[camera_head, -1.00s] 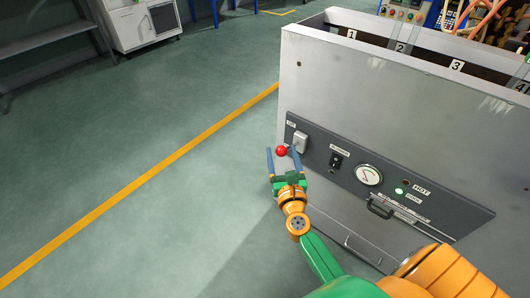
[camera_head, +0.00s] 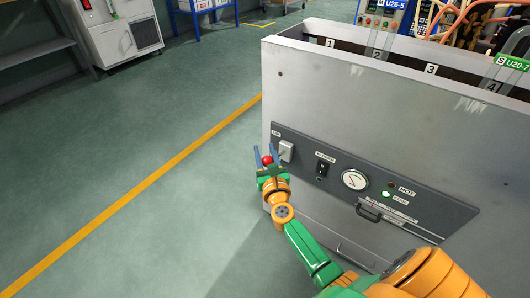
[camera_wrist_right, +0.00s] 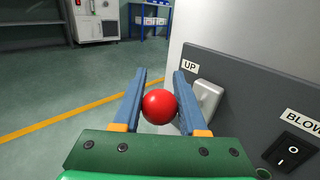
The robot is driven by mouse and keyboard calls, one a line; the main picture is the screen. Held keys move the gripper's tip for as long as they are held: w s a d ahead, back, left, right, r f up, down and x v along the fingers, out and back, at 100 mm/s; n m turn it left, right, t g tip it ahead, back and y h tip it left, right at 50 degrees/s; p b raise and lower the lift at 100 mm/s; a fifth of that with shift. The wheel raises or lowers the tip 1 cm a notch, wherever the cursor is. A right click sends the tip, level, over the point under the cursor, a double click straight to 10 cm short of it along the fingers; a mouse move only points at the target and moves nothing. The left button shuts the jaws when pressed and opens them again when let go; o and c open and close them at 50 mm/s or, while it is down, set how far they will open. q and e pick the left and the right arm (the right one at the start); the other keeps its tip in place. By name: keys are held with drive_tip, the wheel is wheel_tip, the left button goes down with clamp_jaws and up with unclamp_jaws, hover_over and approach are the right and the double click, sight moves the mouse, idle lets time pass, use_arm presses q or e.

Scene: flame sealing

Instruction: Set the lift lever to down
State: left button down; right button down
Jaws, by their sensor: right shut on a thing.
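The lift lever shows as a red ball knob (camera_head: 267,160) at the left end of the dark control panel, beside its light grey mount (camera_head: 286,150). In the right wrist view the knob (camera_wrist_right: 159,107) sits between the two blue fingers, with the grey mount (camera_wrist_right: 207,98) just to its right. The label UP (camera_wrist_right: 189,66) is above the mount. My right gripper (camera_head: 267,154) is shut on the red knob. The lever's shaft is mostly hidden behind the knob and the right finger. My left gripper is not in view.
The grey cabinet (camera_head: 350,105) has numbered slots on top. Open floor lies left of it.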

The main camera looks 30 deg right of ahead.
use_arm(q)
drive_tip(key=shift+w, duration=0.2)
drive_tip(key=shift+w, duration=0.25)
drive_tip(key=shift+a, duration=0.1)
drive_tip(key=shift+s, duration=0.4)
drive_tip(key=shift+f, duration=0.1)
